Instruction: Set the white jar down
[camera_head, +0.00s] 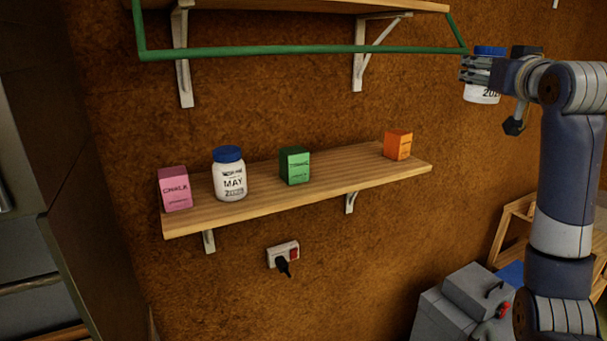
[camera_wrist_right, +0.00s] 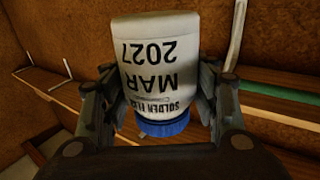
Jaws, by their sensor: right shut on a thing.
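A white jar with a blue lid (camera_head: 482,96) is held in my right gripper (camera_head: 474,68), up in the air at the upper right, to the right of the lower shelf and higher than its board. In the right wrist view the jar (camera_wrist_right: 155,65) sits between the two fingers (camera_wrist_right: 160,85), one on each side. It appears upside down there, and its label reads "MAR 2027". In the head view the jar is upright, partly covered by the fingers. My left gripper is not in view.
The lower wooden shelf (camera_head: 330,192) bears a pink chalk box (camera_head: 174,190), another white jar (camera_head: 231,178) marked "MAY", a green box (camera_head: 295,166) and an orange box (camera_head: 398,145). Free board lies between the green and orange boxes. A green rail (camera_head: 300,50) fronts the upper shelf.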

